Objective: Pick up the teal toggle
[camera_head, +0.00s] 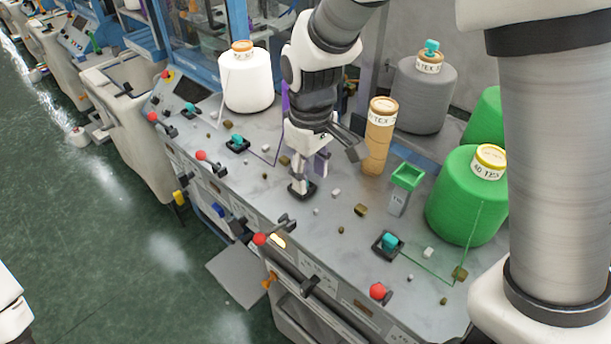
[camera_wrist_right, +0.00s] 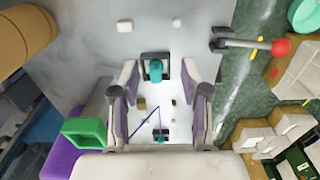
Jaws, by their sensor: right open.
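In the head view, my right gripper (camera_head: 313,170) points down over the middle of the grey machine top (camera_head: 330,262). A small black square base (camera_head: 302,190) shows just below its fingers; the gripper hides most of what stands on it. In the right wrist view, the right gripper (camera_wrist_right: 160,82) is open, with purple pads apart on either side. A teal toggle (camera_wrist_right: 155,70) in a black frame lies between the fingers, with visible room on both sides. Other teal toggles stand on the top at left (camera_head: 237,140), far left (camera_head: 190,108) and right (camera_head: 390,242). My left gripper is not in view.
A brown cone (camera_head: 378,148), green cone (camera_head: 465,205), grey cone (camera_head: 422,95) and white cone (camera_head: 246,82) stand around the gripper. A green-topped box (camera_head: 407,178) stands to its right. Red-knobbed levers (camera_head: 260,239) line the front edge. Small cubes are scattered about.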

